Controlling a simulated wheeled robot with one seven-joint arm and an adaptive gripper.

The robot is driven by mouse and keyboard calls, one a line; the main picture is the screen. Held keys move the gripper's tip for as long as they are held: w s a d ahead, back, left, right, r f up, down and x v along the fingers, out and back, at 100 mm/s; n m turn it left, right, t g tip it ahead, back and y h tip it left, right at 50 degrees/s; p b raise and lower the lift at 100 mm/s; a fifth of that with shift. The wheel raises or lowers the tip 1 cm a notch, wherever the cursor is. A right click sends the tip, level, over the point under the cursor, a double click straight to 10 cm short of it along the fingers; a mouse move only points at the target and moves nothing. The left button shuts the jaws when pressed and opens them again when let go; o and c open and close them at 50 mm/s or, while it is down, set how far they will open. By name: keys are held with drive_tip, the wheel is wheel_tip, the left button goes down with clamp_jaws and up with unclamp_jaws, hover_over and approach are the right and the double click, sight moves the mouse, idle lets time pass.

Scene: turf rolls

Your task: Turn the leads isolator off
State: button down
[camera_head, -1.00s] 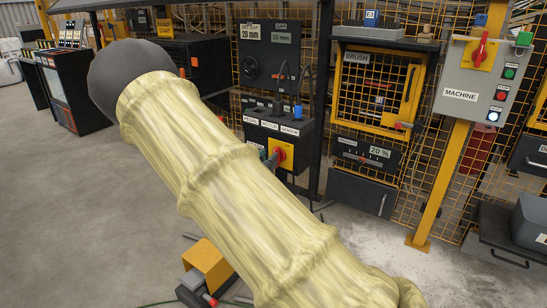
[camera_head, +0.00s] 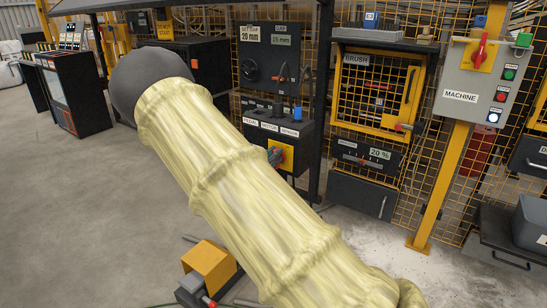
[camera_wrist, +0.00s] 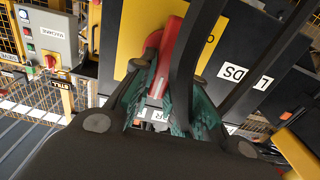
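The leads isolator is a red handle on a yellow plate (camera_head: 287,157), on the front of a black panel under small white labels. In the wrist view the red handle (camera_wrist: 168,45) stands out from the yellow plate (camera_wrist: 138,25), with a white mark on it. My gripper (camera_wrist: 168,85) has its teal-padded fingers on either side of the handle and appears shut on it. A black strip crosses in front and hides part of the handle and pads.
Black leads (camera_head: 307,75) hang above the isolator. The grey machine box (camera_head: 474,80) on a yellow post has another red handle. A brush cabinet (camera_head: 375,90) stands to the right. A yellow block (camera_head: 209,266) is on the floor. Open floor lies left.

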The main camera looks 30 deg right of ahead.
drive_tip(key=shift+r+n+p, duration=0.1)
drive_tip(key=shift+n+p, duration=0.2)
drive_tip(key=shift+p, duration=0.35)
drive_tip(key=n+p, duration=0.4)
drive_tip(key=n, duration=0.1)
drive_tip(key=w+f+n+p, duration=0.1)
drive_tip(key=n+p, duration=0.3)
drive_tip(key=n, duration=0.2)
drive_tip(key=f+n+p, duration=0.1)
drive_tip(key=n+p, duration=0.3)
drive_tip(key=n, duration=0.2)
drive_tip(key=shift+w+a+f+p, duration=0.15)
drive_tip(key=shift+w+a+p, duration=0.15)
drive_tip(key=shift+w+a, duration=0.1)
drive_tip(key=shift+n, duration=0.3)
drive_tip(key=c, duration=1.4)
unclamp_jaws()
